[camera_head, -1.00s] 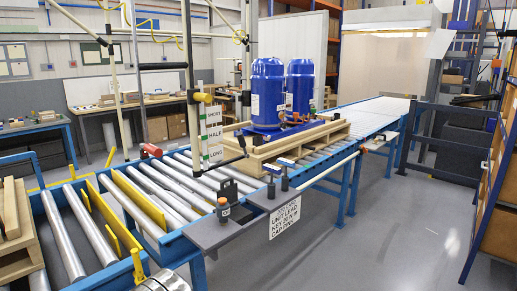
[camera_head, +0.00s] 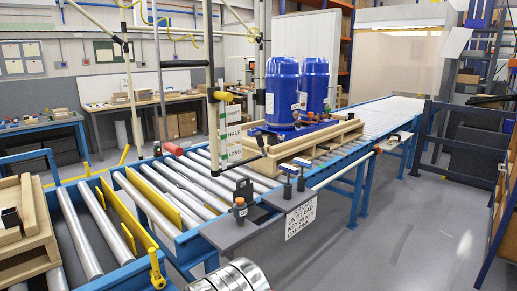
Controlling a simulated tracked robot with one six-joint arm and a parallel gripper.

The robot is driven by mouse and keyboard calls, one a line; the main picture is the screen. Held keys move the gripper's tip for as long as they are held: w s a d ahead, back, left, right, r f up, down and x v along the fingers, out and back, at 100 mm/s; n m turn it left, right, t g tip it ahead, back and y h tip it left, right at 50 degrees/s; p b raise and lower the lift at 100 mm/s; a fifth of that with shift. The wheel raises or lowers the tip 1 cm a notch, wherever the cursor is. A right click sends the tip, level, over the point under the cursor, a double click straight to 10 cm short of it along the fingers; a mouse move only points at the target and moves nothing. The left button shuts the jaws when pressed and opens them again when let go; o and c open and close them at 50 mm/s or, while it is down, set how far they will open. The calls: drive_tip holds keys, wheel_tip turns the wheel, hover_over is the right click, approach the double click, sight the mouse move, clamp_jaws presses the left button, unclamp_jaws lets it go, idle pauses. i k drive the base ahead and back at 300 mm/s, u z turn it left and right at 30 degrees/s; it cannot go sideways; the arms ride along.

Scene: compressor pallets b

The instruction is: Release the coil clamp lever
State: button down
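I cannot tell for sure which part is the coil clamp lever. A yellow lever-like part (camera_head: 156,268) stands upright at the conveyor's near edge. Two blue compressors (camera_head: 282,92) stand upright on a wooden pallet (camera_head: 335,136) on the rollers. My gripper's fingers are not in view. A silver round part at the bottom edge may belong to my arm.
A grey side shelf (camera_head: 236,235) with small dark, orange-marked items and a hanging sign (camera_head: 300,217) juts from the conveyor (camera_head: 95,232). A wooden pallet stack (camera_head: 33,250) is at the left. The grey floor (camera_head: 400,240) at right is open; dark railings stand beyond.

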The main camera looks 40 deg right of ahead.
sight(258, 136)
drive_tip(key=u, duration=0.05)
drive_tip(key=i, duration=0.95)
drive_tip(key=z, duration=0.05)
